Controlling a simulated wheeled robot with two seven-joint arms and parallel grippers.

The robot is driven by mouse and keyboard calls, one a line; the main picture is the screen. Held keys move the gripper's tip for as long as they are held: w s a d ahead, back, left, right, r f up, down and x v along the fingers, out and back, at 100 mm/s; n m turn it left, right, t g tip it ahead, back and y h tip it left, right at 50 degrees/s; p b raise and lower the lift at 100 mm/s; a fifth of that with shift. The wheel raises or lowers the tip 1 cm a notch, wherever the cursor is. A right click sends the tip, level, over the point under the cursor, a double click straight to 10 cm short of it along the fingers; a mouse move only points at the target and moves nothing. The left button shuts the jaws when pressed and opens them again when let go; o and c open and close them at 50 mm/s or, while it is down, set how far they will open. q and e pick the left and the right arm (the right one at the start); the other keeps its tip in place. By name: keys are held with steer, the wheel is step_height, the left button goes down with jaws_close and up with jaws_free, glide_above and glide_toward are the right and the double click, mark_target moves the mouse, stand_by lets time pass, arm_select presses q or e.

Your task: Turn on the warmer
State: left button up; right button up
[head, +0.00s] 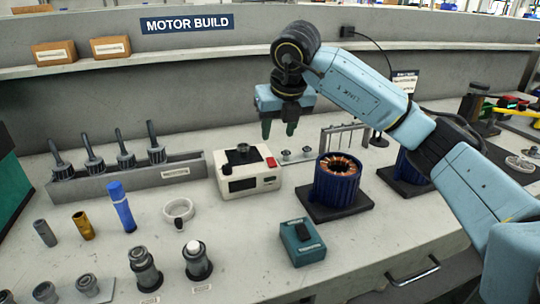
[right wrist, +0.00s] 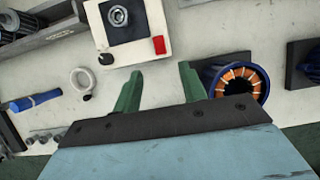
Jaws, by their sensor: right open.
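The warmer (head: 245,173) is a cream box with a round dark seat on top, a dark front panel and a red switch (head: 271,162) at its right. In the right wrist view the warmer (right wrist: 101,34) lies at the top, with the red switch (right wrist: 159,45) ahead of the fingers. My right gripper (head: 279,130) is above and behind the warmer's right side, fingers pointing down, apart from it. Its green fingers (right wrist: 158,85) are open and empty in the right wrist view. My left gripper is not in view.
A blue motor stator (head: 338,180) with copper windings stands on a dark plate right of the warmer. A grey rack (head: 180,175) with several dark tools is at left. A teal box (head: 302,242) and a white ring (head: 178,210) lie in front. A low shelf wall (head: 200,65) runs behind.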

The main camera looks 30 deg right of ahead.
mark_target(272, 161)
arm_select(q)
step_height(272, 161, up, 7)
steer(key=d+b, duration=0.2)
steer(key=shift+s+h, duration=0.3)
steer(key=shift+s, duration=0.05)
arm_select(e)
steer(key=x, duration=1)
jaws_close()
